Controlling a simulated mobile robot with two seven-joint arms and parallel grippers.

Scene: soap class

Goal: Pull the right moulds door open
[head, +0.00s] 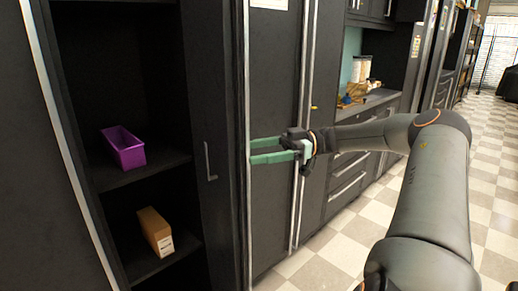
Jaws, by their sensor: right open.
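The dark right moulds door (222,226) is a narrow upright panel left of centre, just right of an open shelf bay. My left gripper is out of view.
The open bay holds a purple bin (123,147) on one shelf and a cardboard box (155,231) below. A dark panel with a pale edge (68,150) stands at the left. Tall dark cabinets (275,75) and a counter (368,106) line the right; checkered floor (340,235) is clear.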

